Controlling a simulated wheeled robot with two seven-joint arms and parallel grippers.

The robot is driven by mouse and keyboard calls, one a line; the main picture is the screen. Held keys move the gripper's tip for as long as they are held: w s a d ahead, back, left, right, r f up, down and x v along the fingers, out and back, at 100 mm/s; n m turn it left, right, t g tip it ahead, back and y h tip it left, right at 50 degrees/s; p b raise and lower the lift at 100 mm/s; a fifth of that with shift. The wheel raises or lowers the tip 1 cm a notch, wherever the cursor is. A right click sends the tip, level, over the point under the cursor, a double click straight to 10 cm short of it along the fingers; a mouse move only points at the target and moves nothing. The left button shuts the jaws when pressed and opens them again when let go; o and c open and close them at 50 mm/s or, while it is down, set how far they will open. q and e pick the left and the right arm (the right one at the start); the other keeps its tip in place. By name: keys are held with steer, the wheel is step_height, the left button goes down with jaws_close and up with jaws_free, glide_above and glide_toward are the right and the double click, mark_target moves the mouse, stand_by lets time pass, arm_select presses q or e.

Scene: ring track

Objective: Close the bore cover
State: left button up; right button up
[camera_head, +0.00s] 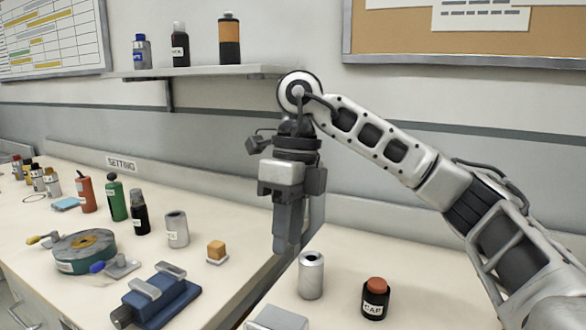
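No part is labelled as a bore cover, and I cannot tell for sure which piece it is. A round teal housing (82,252) with a brass-coloured centre lies on the left bench. A yellow-tipped piece (40,240) is at its left, and a blue-tipped piece on a small grey plate (122,266) is at its right. My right gripper (287,246) points down over the bench edge, well to the right of the housing and apart from it. Its fingers overlap in this view, so their gap is hidden. Nothing shows held in it. My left gripper is out of view.
A hollow metal cylinder (311,276) and a black jar labelled CAP (375,303) stand on the right bench. A blue vise-like block (160,300), an orange cube (216,250), a grey cylinder (177,230) and several bottles stand on the left bench. A shelf (200,71) hangs above.

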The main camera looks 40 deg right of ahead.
step_height(320, 180, up, 9)
steer(key=d+p, duration=0.1)
steer(key=p, duration=0.2)
steer(key=shift+w+d+f, duration=0.15)
steer(key=shift+w+d, duration=0.15)
steer(key=shift+w, duration=0.05)
